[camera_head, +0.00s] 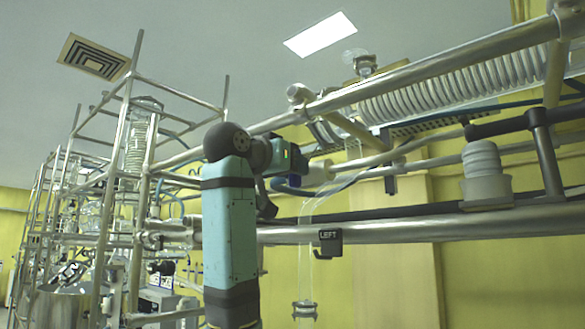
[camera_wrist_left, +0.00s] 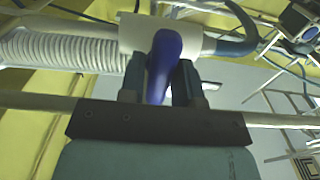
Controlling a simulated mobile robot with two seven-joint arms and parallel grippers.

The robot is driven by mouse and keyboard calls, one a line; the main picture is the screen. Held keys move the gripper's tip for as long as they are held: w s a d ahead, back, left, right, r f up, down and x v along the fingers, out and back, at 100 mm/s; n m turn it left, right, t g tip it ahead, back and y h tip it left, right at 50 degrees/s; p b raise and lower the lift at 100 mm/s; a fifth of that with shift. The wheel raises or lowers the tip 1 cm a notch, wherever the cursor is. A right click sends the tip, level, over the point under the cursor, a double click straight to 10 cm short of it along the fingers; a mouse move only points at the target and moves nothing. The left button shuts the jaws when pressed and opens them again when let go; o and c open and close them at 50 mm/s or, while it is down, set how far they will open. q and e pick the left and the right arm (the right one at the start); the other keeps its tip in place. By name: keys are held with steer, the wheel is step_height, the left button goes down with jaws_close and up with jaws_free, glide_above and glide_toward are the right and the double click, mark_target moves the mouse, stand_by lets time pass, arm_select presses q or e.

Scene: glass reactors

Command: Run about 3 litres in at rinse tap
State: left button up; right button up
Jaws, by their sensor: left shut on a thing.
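The tap shows in the left wrist view as a white valve body (camera_wrist_left: 150,36) with a blue-purple lever handle (camera_wrist_left: 163,62). My left gripper (camera_wrist_left: 160,82) is shut on this handle, one finger on each side of it. In the head view my left gripper (camera_head: 300,163) reaches up to the white valve body (camera_head: 319,173) on the pipework. No flow of water can be made out. My right gripper is in neither view.
A glass tube (camera_head: 306,265) hangs down beside my arm. A coiled glass condenser (camera_head: 440,88) lies above right. Metal scaffolding (camera_head: 125,150) with glassware stands at left.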

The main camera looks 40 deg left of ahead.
arm_select(q)
steer(key=o, duration=0.8)
steer(key=shift+s+a+b, duration=0.2)
steer(key=shift+s+b, duration=0.55)
steer(key=shift+s, duration=1.55)
steer(key=shift+s+a+b, duration=0.15)
steer(key=shift+s+b, duration=0.65)
steer(key=shift+s, duration=1.55)
steer(key=shift+s+a+b, duration=0.2)
steer(key=shift+s+b, duration=0.55)
steer(key=shift+s, duration=1.55)
